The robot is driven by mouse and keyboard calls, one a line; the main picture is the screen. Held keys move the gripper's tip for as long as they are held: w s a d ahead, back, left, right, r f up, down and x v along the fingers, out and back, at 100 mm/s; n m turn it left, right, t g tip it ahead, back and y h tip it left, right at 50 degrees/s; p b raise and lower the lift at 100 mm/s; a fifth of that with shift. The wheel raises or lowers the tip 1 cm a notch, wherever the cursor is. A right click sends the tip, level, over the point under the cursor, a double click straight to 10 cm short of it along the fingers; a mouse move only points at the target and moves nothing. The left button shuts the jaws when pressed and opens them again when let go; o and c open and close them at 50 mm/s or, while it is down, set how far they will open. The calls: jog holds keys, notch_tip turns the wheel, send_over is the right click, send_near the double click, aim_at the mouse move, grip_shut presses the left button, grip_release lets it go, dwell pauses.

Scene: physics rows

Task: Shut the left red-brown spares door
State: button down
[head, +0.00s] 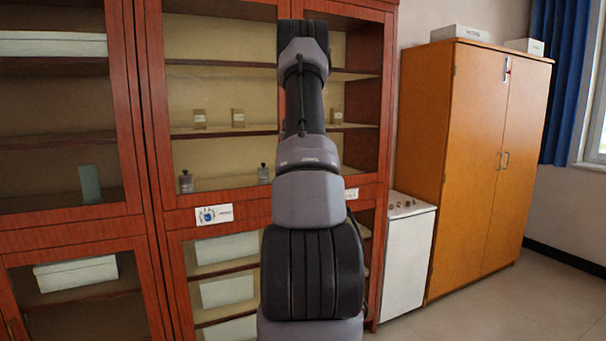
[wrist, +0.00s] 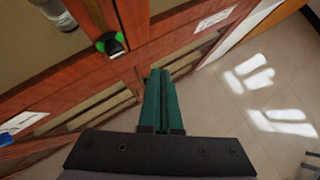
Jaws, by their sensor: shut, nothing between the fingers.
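The red-brown cabinet (head: 158,120) with glass-fronted doors fills the left and middle of the head view. A label with a blue logo (head: 214,214) is on the rail between its upper and lower parts; label text is too small to read, so I cannot tell which door is the spares door. My arm hides part of the middle cabinet front and my gripper in the head view. In the wrist view, my green-fingered gripper (wrist: 159,78) is shut and empty, its tips in front of the cabinet's lower front. A black-and-green latch or handle (wrist: 112,43) is on a door frame beyond, left of the fingers.
A low white cabinet (head: 407,262) stands right of the red-brown one. A tall orange-brown wooden cabinet (head: 475,165) with shut doors stands farther right. Tiled floor (head: 500,310) is clear at the lower right. Boxes and bottles sit on the shelves behind the glass.

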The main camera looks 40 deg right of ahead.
jog(key=s+a+r, duration=0.1)
jog(key=s+r, duration=0.5)
jog(key=shift+a, duration=0.4)
jog(key=shift+a, duration=0.1)
jog(key=s+a+r+m+y, duration=0.15)
jog(key=a+r+m, duration=0.25)
jog(key=a, duration=0.4)
jog(key=s+a+r+m, duration=0.3)
jog(key=a+m, duration=0.2)
jog(key=a, duration=0.3)
jog(key=s+a+r+m, duration=0.2)
jog(key=a+r+m, duration=0.2)
jog(key=a, duration=0.4)
jog(key=s+a+m+y, duration=0.4)
jog(key=s+a+m, duration=0.4)
jog(key=a, duration=0.5)
jog(key=s+a+m+t+y, duration=0.1)
jog(key=s+a+m+y, duration=0.2)
jog(key=s+a+m, duration=0.6)
jog(key=s+a, duration=0.3)
jog(key=shift+s+a+f+y, duration=0.15)
jog(key=shift+s+a+y, duration=0.2)
jog(key=shift+s+a, duration=0.05)
jog(key=shift+t, duration=0.3)
